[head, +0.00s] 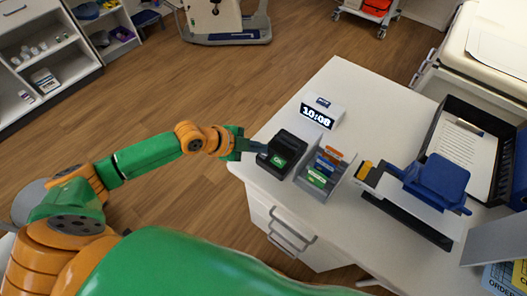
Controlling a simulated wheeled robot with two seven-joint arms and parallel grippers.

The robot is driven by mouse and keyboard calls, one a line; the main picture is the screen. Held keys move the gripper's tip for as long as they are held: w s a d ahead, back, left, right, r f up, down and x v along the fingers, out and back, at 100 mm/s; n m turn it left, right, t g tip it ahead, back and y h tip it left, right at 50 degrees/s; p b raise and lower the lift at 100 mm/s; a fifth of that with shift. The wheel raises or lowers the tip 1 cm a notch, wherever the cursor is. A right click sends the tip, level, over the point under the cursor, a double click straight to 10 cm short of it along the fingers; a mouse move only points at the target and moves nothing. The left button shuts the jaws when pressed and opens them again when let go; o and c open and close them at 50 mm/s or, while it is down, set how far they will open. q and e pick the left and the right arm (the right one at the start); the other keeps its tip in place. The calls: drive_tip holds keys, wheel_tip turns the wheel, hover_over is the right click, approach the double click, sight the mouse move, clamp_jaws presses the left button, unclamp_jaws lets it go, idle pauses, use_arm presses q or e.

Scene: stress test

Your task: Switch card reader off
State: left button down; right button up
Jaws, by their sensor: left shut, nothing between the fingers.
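The card reader (290,146) is a small black box near the left edge of the white desk. A green lit patch (278,161) shows on its front. My left gripper (262,147) is shut and empty, with its tips at the left side of the reader. I cannot tell whether the tips touch it. The switch itself cannot be made out. My right gripper is not in the head view.
A card holder (325,170) with coloured cards stands close to the reader's right. A clock (319,112) reading 10:08 sits behind. A blue device (437,179) and a black tray (489,127) occupy the right. Bare desk (363,92) lies at the back.

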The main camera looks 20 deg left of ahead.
sight(259, 155)
use_arm(q)
wheel_tip(259, 155, up, 6)
drive_tip(key=p, duration=0.5)
drive_tip(key=shift+p, duration=0.3)
